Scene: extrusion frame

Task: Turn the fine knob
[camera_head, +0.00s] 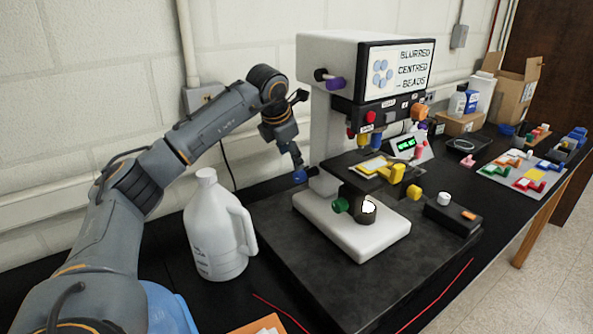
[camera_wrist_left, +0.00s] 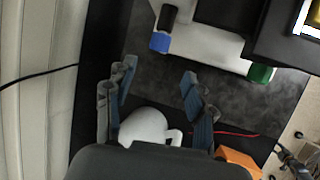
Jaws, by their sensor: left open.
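The microscope-like machine (camera_head: 330,150) stands on a dark slab. A blue knob (camera_head: 300,175) sticks out low on its left side, on a dark hub; it also shows in the left wrist view (camera_wrist_left: 160,43). A green knob (camera_head: 340,205) is at the front of the base. No label shows which knob is the fine one. My left gripper (camera_head: 298,126) is beside the machine's left side, above the blue knob. In the left wrist view its fingers (camera_wrist_left: 156,84) are apart with nothing between them, and the blue knob lies beyond them.
A white jug (camera_head: 213,230) stands left of the slab, close below my left arm. The wall with a conduit is behind. A mat with coloured blocks (camera_head: 520,172) and boxes (camera_head: 515,95) are far right. A grey shape at the wrist view's lower right may be my right arm.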

